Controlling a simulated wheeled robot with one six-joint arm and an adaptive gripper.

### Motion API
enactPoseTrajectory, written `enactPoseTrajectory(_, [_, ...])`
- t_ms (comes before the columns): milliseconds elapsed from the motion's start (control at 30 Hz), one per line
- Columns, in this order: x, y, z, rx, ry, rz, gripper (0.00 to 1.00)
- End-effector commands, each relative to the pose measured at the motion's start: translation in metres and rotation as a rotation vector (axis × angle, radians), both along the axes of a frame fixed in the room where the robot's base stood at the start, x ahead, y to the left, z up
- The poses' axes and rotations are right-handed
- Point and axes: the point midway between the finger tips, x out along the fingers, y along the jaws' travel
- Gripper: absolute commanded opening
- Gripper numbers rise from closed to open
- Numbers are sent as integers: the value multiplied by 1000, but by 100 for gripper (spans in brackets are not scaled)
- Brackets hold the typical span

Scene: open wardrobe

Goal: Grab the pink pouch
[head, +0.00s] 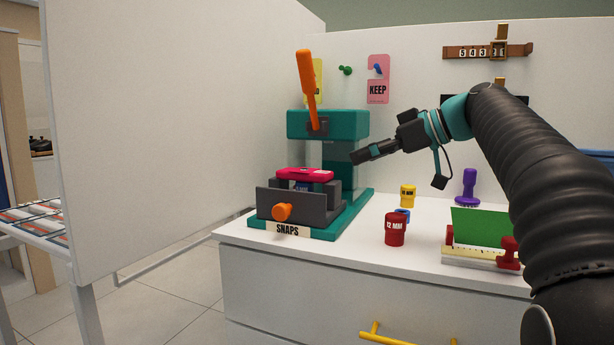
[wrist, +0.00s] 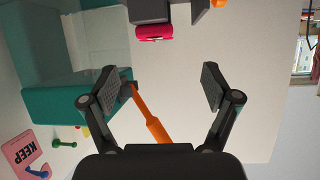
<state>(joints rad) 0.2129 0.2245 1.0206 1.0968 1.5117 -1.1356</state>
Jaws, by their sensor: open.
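The pink pouch (head: 305,174) lies flat on top of the grey holder at the front of the teal press (head: 345,165). Part of a blue item shows just under it. In the wrist view the pouch (wrist: 155,32) is at the top edge, beyond the fingertips and touching the grey holder. My gripper (head: 372,151) is at the right of the press, higher than the pouch and apart from it. In the wrist view my gripper (wrist: 160,86) is open with nothing between its fingers.
The press has an upright orange lever (head: 307,76) and an orange front knob (head: 282,212). A red 12 MM piece (head: 396,229), a yellow piece (head: 407,196) and a purple piece (head: 468,186) stand on the white counter to the right. A white panel (head: 170,130) rises at left.

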Motion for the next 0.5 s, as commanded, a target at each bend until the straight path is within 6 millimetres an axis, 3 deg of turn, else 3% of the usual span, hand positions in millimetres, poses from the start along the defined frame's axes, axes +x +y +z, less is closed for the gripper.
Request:
enactPoseTrajectory(167, [8,3,6,12,-52,43,88])
enactPoseTrajectory(500, [29,52,-16,13,-52,47,88])
